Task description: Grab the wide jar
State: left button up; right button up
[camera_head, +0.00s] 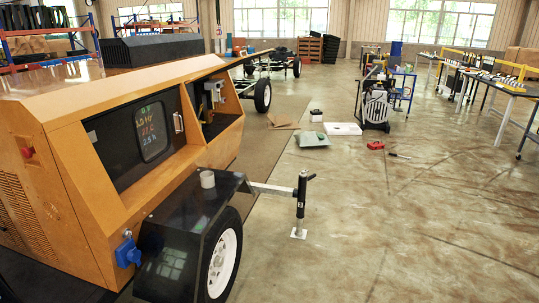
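A short, pale grey cylinder, which looks like the wide jar (207,179), stands upright on the flat black fender (190,207) of the yellow light tower trailer. Nothing touches it except the fender under it. It is small in the picture, so I cannot tell whether its top is open or has a lid. Neither of my grippers is in view.
The yellow light tower (75,150) fills the left side. A black jack post (301,195) with a metal arm stands right of the fender. The concrete floor (420,220) to the right is mostly clear.

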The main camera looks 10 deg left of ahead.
aim_at(208, 180)
jog(key=i+l+u, duration=0.15)
jog(key=i+u, duration=0.25)
jog(key=i, duration=0.25)
jog(key=i+l+u, duration=0.4)
jog(key=i, duration=0.2)
jog(key=i+l+u, duration=0.4)
jog(key=i, duration=0.15)
